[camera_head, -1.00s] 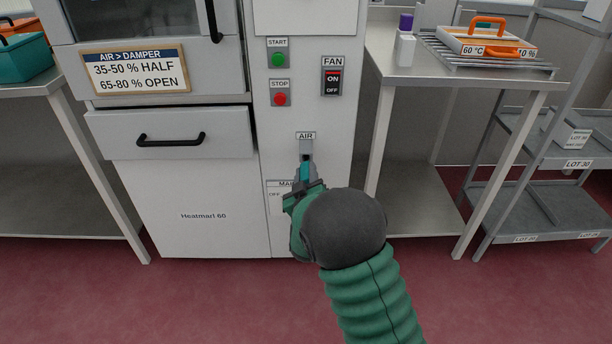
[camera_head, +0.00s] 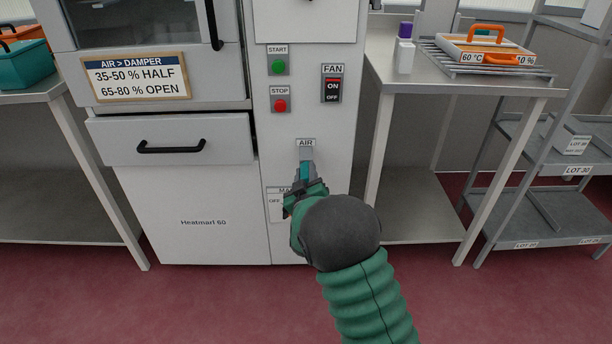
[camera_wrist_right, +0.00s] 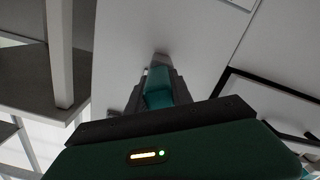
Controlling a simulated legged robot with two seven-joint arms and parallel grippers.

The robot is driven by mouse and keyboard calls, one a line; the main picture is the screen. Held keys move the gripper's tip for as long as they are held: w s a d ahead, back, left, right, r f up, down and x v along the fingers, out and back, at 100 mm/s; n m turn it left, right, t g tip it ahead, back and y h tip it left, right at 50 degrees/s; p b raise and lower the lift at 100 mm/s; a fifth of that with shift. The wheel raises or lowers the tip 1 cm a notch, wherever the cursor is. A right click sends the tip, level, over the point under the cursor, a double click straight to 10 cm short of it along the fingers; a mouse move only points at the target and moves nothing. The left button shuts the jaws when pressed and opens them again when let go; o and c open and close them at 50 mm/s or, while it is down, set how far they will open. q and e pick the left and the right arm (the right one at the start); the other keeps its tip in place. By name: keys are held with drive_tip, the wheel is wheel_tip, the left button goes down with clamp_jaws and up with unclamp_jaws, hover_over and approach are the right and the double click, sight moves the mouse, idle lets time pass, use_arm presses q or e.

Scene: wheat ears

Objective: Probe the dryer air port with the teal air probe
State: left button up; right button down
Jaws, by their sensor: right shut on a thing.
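The teal air probe (camera_head: 306,171) is held in my right gripper (camera_head: 305,183), which is shut on it in front of the dryer's lower front panel. It also shows in the right wrist view (camera_wrist_right: 158,88), between the fingers and pointing at the pale panel. The dryer air port (camera_head: 306,153) is a grey fitting under the AIR label. The probe's tip overlaps the port in the head view. I cannot tell whether the tip is inside it or just in front. My left gripper is not in view.
The dryer panel carries a green START button (camera_head: 278,66), a red STOP button (camera_head: 280,105) and a FAN switch (camera_head: 332,88). A drawer (camera_head: 170,140) is at left. A steel table (camera_head: 440,84) and a grey shelf rack (camera_head: 540,215) stand at right.

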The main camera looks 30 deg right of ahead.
drive_tip(key=shift+w+d, duration=0.1)
drive_tip(key=c, duration=1.1)
unclamp_jaws()
drive_tip(key=shift+o, duration=0.2)
drive_tip(key=p+v, duration=0.5)
drive_tip(key=v, duration=1.1)
drive_tip(key=s+a+f+g+y, duration=0.55)
drive_tip(key=a+f+y, duration=0.25)
drive_tip(key=a, duration=0.2)
drive_tip(key=s+a+g+y, duration=0.1)
drive_tip(key=s+a+g, duration=0.1)
drive_tip(key=s+g, duration=0.7)
wheel_tip(320, 180, up, 34)
drive_tip(key=s+t+p, duration=0.2)
drive_tip(key=p, duration=3.3)
drive_tip(key=shift+s+f, duration=0.15)
drive_tip(key=shift+s, duration=0.25)
